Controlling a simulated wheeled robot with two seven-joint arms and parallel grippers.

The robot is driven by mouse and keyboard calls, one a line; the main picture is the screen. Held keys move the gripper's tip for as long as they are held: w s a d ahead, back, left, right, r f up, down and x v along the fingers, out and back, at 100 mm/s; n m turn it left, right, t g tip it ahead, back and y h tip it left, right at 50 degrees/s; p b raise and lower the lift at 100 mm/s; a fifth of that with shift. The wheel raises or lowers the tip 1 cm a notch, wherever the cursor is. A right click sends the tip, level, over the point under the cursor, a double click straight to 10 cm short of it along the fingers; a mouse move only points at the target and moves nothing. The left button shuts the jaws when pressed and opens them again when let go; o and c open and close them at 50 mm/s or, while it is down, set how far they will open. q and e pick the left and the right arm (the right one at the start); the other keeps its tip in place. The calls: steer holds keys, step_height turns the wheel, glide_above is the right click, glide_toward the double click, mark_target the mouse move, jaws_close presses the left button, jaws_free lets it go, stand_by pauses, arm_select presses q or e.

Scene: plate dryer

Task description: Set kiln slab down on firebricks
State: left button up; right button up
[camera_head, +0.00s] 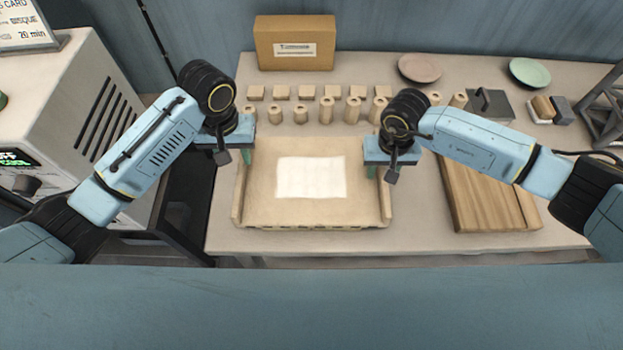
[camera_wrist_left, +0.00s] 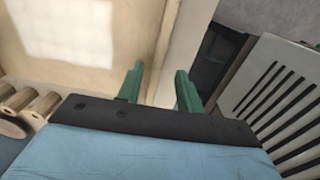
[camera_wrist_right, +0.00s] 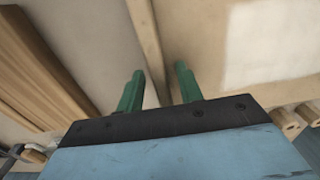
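A beige slab (camera_head: 260,210) with raised side rims and a white rectangular patch lies at the middle of the table, also in the left wrist view (camera_wrist_left: 115,55) and right wrist view (camera_wrist_right: 205,25). My left gripper (camera_head: 241,165) is at its left rim; in the left wrist view its green fingers (camera_wrist_left: 158,85) are apart, with the rim between them. My right gripper (camera_head: 371,172) is at the right rim; its fingers (camera_wrist_right: 158,82) are also apart on either side of the rim. Whether firebricks lie under the slab is hidden.
Several small blocks and cylinders (camera_head: 326,110) stand in rows behind the slab, before a cardboard box (camera_head: 295,45). Wooden boards (camera_head: 490,200) lie at right. A pink plate (camera_head: 420,68) and green plate (camera_head: 529,72) are behind. A white vented machine (camera_head: 60,95) stands at left.

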steer(key=shift+r, duration=0.15)
arm_select(q)
step_height(320, 180, up, 6)
steer(key=shift+f, duration=0.2)
arm_select(e)
step_height(320, 180, up, 12)
stand_by(0.6)
